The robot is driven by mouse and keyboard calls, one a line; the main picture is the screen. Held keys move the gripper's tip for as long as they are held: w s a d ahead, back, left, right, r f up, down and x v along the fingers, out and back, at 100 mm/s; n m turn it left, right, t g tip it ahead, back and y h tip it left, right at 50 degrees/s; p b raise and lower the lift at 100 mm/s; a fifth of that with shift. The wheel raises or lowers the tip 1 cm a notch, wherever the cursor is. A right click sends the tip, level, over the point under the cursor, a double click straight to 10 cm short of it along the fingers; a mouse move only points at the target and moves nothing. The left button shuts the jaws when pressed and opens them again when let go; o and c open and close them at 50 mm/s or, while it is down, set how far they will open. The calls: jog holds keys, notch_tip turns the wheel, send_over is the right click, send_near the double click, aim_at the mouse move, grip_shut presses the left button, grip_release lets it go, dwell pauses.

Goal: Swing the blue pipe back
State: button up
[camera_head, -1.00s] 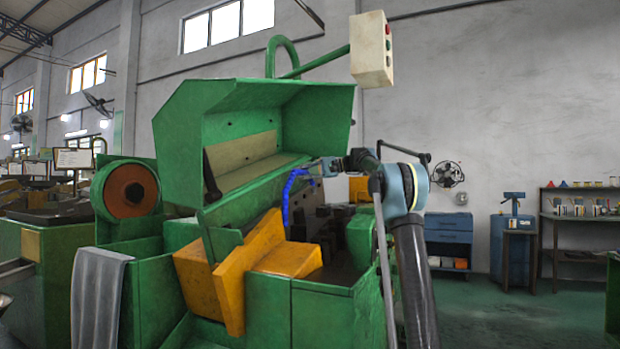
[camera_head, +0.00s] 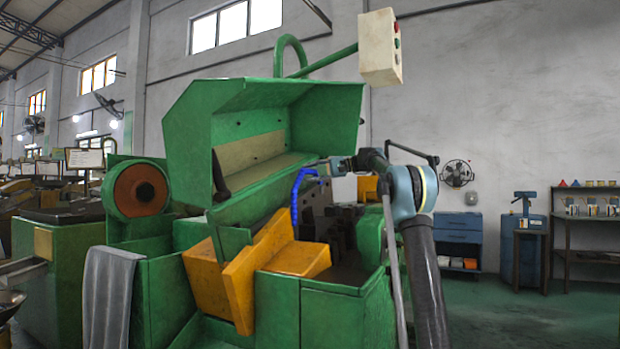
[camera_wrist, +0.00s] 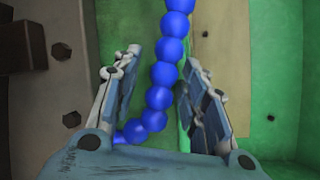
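The blue pipe (camera_head: 296,196) is a beaded, bent hose hanging under the raised green hood (camera_head: 285,100) of the machine. Its upper end curves toward my gripper (camera_head: 322,166), which reaches in from the right. In the wrist view the blue pipe (camera_wrist: 164,73) runs between the two fingers of my gripper (camera_wrist: 163,72) and curls left near the palm. The fingers are spread, with a visible gap on the left side of the pipe. The pipe lies close to the right finger; I cannot tell whether they touch.
A yellow chute (camera_head: 255,270) stands below the pipe, in the green machine body (camera_head: 330,310). A white control box (camera_head: 380,47) hangs on a green arm above. A grey cloth (camera_head: 106,290) drapes at the left. Floor at the right, before the blue cabinet (camera_head: 460,240), is clear.

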jog(key=d+r, duration=0.2)
jog(key=d, duration=1)
jog(key=shift+w, duration=0.2)
jog(key=shift+a, duration=0.1)
